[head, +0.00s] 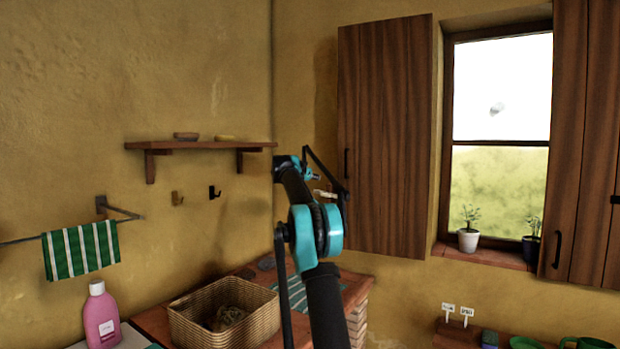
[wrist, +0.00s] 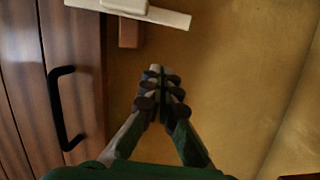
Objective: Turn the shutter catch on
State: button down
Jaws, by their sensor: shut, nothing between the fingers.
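The shutter catch, a cream bar with a raised block, shows at the top of the wrist view (wrist: 165,16), cut off by the frame edge. It lies roughly crosswise there, its left end over the edge of the brown wooden shutter (wrist: 78,40). In the head view, the catch (head: 326,194) is a small pale piece beside my arm, partly hidden, left of the open left shutter (head: 390,130). My gripper (wrist: 157,76) is shut and empty, in front of the ochre wall, below the catch in the wrist view and apart from it.
A black shutter handle (wrist: 60,110) stands left of my gripper. In the head view, a wooden shelf (head: 200,145) and hooks are on the left wall. Below are a wicker basket (head: 195,325) and a pink bottle (head: 101,318). Potted plants (head: 468,238) stand on the window sill.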

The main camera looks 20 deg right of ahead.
aim_at(326, 195)
jog(key=shift+w+d+f, duration=0.1)
jog(key=shift+w+f, duration=0.1)
jog(key=shift+f, duration=0.5)
jog(key=shift+w+d+f, duration=0.1)
jog(key=shift+w+f, duration=0.05)
jog(key=shift+f, duration=0.6)
jog(key=shift+w+d+f, duration=0.1)
jog(key=shift+w+f, duration=0.1)
jog(key=shift+f, duration=0.5)
jog(key=shift+w+a+f, duration=0.15)
jog(key=shift+w+f, duration=0.05)
jog(key=shift+f, duration=0.55)
